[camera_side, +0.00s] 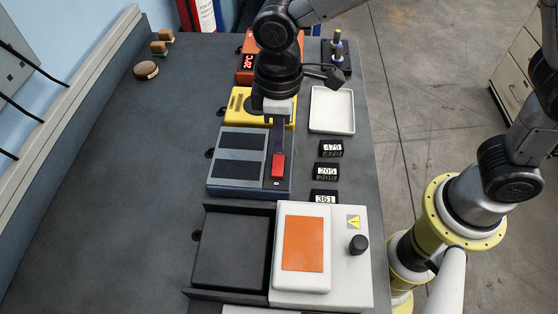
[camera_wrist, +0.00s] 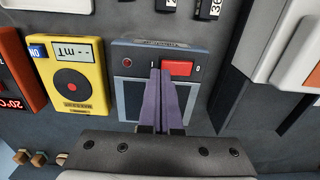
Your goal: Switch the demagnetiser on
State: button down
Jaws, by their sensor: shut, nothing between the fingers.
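The demagnetiser, taken as the blue-grey box with two dark pads (camera_side: 240,155), sits mid-bench. It also shows in the wrist view (camera_wrist: 203,56). Its red switch (camera_side: 278,166) is on the right part of its top; in the wrist view the red switch (camera_wrist: 178,68) lies beside a "0" mark. A small round lamp (camera_wrist: 127,62) looks dark red. My gripper (camera_side: 278,151) is shut and empty, pointing down at the switch. In the wrist view its fingertips (camera_wrist: 160,73) overlap the switch's left end; I cannot tell whether they touch it.
A yellow meter (camera_side: 240,103) and a red-orange unit reading 20°C (camera_side: 247,63) stand behind. A white tray (camera_side: 332,110) and number tags (camera_side: 326,172) lie right. A white device with an orange panel (camera_side: 303,245) stands in front. The bench's left side (camera_side: 110,180) is mostly clear.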

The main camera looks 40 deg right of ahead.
jog(key=shift+f, duration=1.05)
dwell(0.4)
jog(key=shift+r, duration=3.05)
jog(key=s+d+r+m+t+y, duration=0.1)
jog(key=s+d+r+m+t, duration=0.2)
jog(key=d+r, duration=0.9)
jog(key=s+d+f+m+t, duration=0.1)
jog(key=s+d+f+m, duration=0.1)
jog(key=s+d, duration=0.3)
jog(key=s+d+f+m+t+h, duration=0.1)
jog(key=s+d+f+m, duration=0.2)
jog(key=s+d, duration=0.3)
jog(key=shift+s+f+m+t, duration=0.3)
jog(key=shift+s+f+m, duration=0.05)
jog(key=shift+s+m, duration=0.2)
